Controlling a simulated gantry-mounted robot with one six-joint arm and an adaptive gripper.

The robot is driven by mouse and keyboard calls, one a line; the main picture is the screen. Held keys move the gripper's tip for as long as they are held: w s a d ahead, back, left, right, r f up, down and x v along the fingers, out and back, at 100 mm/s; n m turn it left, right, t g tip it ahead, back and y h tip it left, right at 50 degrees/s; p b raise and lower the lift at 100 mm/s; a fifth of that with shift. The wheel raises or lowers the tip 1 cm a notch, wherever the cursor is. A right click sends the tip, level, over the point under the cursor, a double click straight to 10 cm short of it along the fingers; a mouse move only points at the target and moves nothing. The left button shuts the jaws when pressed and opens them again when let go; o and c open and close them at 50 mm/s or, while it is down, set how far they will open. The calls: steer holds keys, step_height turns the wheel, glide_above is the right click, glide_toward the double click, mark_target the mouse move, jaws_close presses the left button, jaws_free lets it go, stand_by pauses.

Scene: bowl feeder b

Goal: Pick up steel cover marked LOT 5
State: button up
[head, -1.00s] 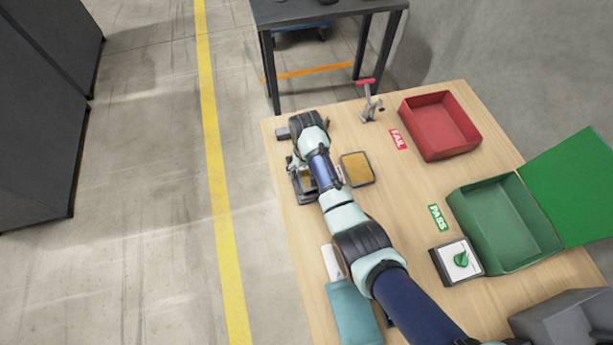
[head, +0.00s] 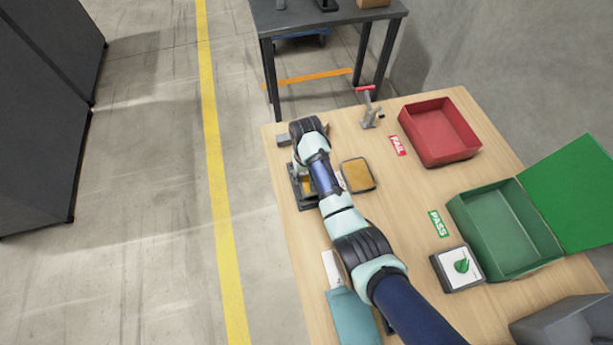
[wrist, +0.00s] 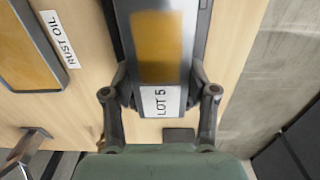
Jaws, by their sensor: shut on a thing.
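The steel cover marked LOT 5 (wrist: 160,75) is in the middle of the wrist view, its white label facing the camera. Its shiny face shows an amber patch, which may be a reflection. My gripper (wrist: 160,92) is shut on the cover, one finger on each side next to the label. A dark holder or frame shows behind the cover; I cannot tell whether they touch. In the head view my arm hides the gripper and most of the cover, above a dark fixture (head: 299,192) at the table's left edge.
A rust oil tray with an amber surface (head: 357,175) lies right of the fixture; it also shows in the wrist view (wrist: 28,45). A toggle clamp (head: 369,110), red bin (head: 440,132), open green bin (head: 506,230) and switch box (head: 458,268) stand on the table (head: 400,200).

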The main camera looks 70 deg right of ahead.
step_height(320, 180, up, 20)
steer(key=p, duration=0.9)
steer(key=shift+f, duration=0.25)
